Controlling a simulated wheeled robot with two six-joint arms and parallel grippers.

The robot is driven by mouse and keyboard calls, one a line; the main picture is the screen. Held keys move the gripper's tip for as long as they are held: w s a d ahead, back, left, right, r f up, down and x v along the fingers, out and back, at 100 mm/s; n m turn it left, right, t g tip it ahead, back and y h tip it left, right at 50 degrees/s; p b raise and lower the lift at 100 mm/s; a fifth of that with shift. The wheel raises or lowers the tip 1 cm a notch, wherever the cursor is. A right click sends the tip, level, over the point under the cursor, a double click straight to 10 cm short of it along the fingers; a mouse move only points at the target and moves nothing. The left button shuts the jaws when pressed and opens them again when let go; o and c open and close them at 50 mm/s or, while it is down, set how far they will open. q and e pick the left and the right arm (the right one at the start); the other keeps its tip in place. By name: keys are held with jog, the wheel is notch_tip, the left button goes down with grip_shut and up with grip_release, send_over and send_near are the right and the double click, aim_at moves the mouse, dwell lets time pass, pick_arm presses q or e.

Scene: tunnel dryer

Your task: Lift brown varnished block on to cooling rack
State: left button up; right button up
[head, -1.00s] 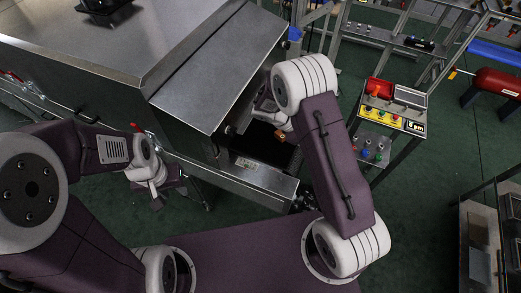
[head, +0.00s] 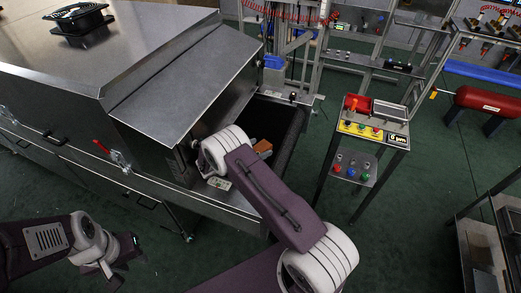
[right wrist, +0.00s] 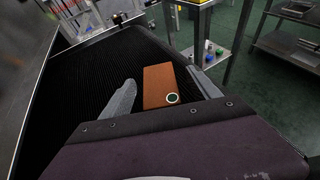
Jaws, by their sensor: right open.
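The brown block (head: 263,147) lies on the dark belt (head: 268,115) at the dryer's open end, partly hidden by my right wrist in the head view. In the right wrist view the block (right wrist: 160,80) shows a small round pale-rimmed mark near its close end. My right gripper (right wrist: 161,76) is open, with one finger to each side of the block in that view; whether they touch it cannot be told. My left gripper (head: 108,270) is off to the lower left, away from the block, its jaws unclear. A metal shelf unit (head: 480,240) at the right edge may be the cooling rack.
The dryer's steel hood (head: 185,75) stands close left of my right arm. A control stand (head: 372,130) with buttons stands right of the belt. A red tank (head: 487,103) is further right. Green floor is clear between the stand and shelf unit.

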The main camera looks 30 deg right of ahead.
aim_at(262, 146)
jog(key=x, duration=0.4)
jog(key=shift+a, duration=0.1)
grip_shut()
jog(key=r, duration=0.5)
jog(key=shift+s, duration=0.35)
jog(key=s+d+r, duration=0.1)
jog(key=s+r, duration=0.5)
jog(key=s, duration=0.5)
